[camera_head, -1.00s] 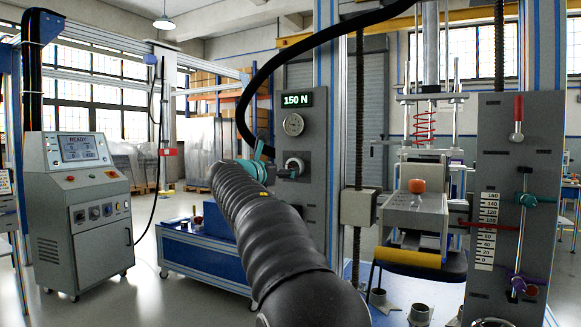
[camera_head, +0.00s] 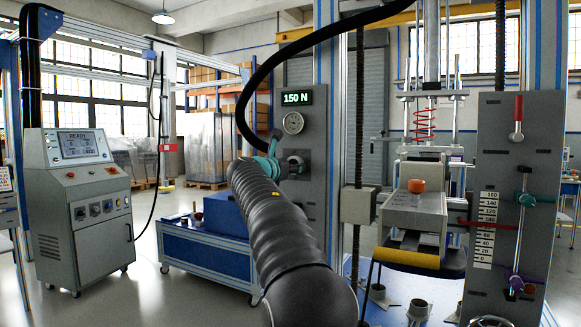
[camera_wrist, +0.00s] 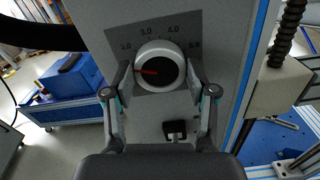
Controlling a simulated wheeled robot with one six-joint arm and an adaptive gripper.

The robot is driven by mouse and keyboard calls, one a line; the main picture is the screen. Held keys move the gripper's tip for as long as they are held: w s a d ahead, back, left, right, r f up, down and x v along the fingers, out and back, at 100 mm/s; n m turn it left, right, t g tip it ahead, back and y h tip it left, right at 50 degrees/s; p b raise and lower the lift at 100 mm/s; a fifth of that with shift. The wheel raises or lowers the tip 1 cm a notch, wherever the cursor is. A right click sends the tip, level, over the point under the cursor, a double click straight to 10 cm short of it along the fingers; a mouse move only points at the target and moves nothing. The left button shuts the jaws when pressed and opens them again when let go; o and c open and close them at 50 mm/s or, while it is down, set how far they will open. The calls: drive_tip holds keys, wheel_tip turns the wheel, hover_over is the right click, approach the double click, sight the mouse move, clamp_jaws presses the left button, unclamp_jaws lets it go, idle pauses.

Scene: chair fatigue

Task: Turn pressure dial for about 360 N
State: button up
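The pressure dial (camera_wrist: 160,66) is a round knob with a white rim, a black face and a red pointer aimed left. The printed scale behind it runs from 2.0 to 5.0. My gripper (camera_wrist: 160,80) has one finger on each side of the dial, open around it; I cannot tell whether the fingers touch the rim. In the head view my gripper (camera_head: 276,163) is at the grey panel and partly hides the dial (camera_head: 296,162). The green display (camera_head: 297,99) above reads 150 N. A round gauge (camera_head: 293,123) sits between display and dial.
A small black fitting (camera_wrist: 175,129) sticks out of the panel below the dial. A threaded rod with a grey block (camera_wrist: 277,88) stands to the right. A blue cart (camera_head: 205,250) and a control console (camera_head: 77,205) stand to the left, with open floor between.

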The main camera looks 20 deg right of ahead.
drive_tip(key=shift+c, duration=0.5)
drive_tip(key=shift+m, duration=0.3)
drive_tip(key=shift+f+m+b, duration=0.15)
drive_tip(key=shift+m+b, duration=1.95)
drive_tip(key=shift+m, duration=5.5)
